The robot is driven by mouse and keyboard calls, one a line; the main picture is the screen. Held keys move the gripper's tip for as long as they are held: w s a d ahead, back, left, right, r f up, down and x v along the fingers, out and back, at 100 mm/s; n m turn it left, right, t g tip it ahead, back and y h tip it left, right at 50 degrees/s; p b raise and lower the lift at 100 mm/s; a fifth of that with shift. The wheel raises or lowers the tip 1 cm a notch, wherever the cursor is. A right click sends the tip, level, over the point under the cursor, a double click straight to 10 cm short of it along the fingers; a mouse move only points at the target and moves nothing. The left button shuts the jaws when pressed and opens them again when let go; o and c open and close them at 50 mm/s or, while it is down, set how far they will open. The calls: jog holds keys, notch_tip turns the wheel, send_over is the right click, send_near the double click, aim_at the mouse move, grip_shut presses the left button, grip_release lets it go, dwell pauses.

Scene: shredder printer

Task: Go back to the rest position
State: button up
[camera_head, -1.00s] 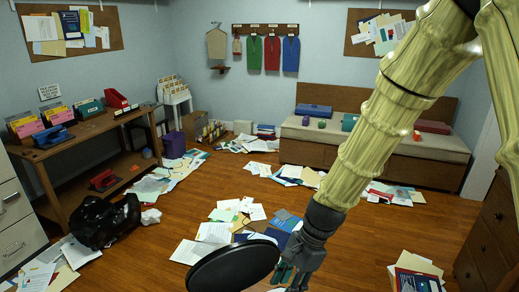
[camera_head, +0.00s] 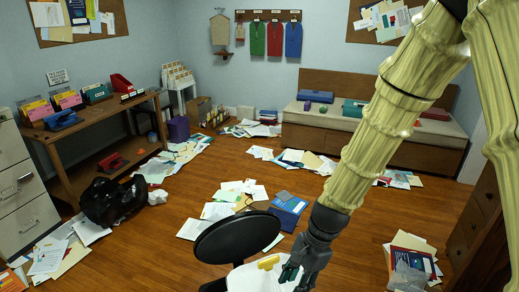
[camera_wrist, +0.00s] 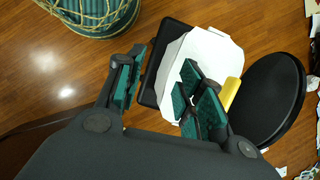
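My gripper (camera_head: 290,272) hangs low at the bottom of the head view, beside a white object with a yellow piece. In the wrist view, my gripper (camera_wrist: 162,68) has its two dark green fingers spread apart, with nothing seen held between them. The white object (camera_wrist: 205,48) lies beyond the fingers over a black part (camera_wrist: 172,35), and the right finger overlaps it in the picture. The white object (camera_head: 243,281) is partly hidden in the head view. I cannot tell whether a finger touches it.
A black disc (camera_head: 238,238) stands left of my gripper. Papers (camera_head: 240,200) lie scattered on the floor. A black bag (camera_head: 112,202) sits by the wooden desk (camera_head: 60,165) at left. A brown drawer unit (camera_head: 482,225) stands close at right. Some bare floor shows between.

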jog(key=s+d+f+n+h, duration=0.25)
jog(key=s+d+f, duration=0.25)
jog(key=f, duration=0.4)
jog(key=s+d+f+n+h, duration=0.1)
jog(key=s+d+f+n, duration=0.25)
jog(key=s+f, duration=0.45)
jog(key=s+d+f+n+t, duration=0.1)
jog(key=s+d+f+n, duration=0.4)
jog(key=s+f, duration=0.5)
jog(key=shift+s+f+n+t, duration=0.2)
jog(key=shift+f+n+t, duration=0.25)
jog(key=shift+n, duration=0.15)
